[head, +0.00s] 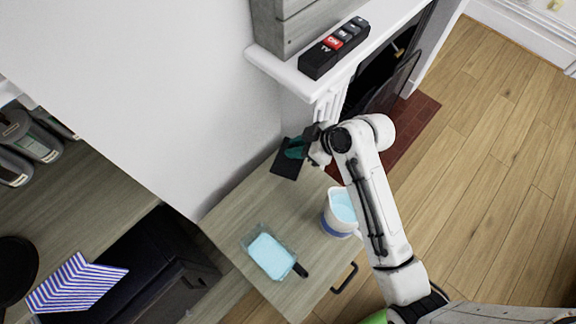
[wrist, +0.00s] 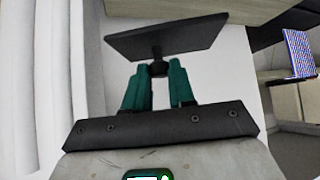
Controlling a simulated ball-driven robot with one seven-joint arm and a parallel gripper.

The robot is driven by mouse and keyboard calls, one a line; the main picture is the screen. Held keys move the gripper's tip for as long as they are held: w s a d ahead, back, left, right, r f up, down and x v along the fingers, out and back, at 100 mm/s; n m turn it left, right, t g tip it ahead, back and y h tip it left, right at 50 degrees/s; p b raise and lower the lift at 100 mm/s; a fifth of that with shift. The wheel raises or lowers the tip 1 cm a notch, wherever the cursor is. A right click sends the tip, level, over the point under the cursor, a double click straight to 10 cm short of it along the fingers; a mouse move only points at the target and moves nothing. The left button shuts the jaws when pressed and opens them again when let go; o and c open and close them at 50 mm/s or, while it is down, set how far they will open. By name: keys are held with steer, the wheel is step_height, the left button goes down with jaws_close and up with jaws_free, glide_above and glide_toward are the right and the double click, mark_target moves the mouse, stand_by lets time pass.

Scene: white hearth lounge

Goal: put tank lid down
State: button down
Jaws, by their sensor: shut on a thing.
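The tank lid, a flat black plate with a small knob, shows in the wrist view (wrist: 170,38) and in the head view (head: 287,165). My gripper (wrist: 158,72) is shut on its knob with both green fingers. In the head view my gripper (head: 296,149) is at the far corner of the wooden cabinet top (head: 235,215), beside the white wall. The lid looks tilted and over that corner; I cannot tell if it touches the top. A clear tank with light blue contents (head: 270,256) sits on the cabinet top, nearer than the lid, with no lid on it.
A white container with light blue contents (head: 341,210) stands at the cabinet top's right edge, close to my arm. A black remote-like block (head: 334,48) lies on the white mantel. A striped thing (head: 75,285) is at lower left. The cabinet top's middle is bare.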

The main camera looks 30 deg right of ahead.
mark_target(297, 162)
step_height(297, 162, down, 8)
steer(key=shift+f, duration=0.2)
steer(key=shift+f, duration=0.15)
steer(key=c, duration=0.9)
jaws_free()
steer(key=shift+s, duration=0.1)
steer(key=shift+c, duration=0.2)
steer(key=v, duration=1.2)
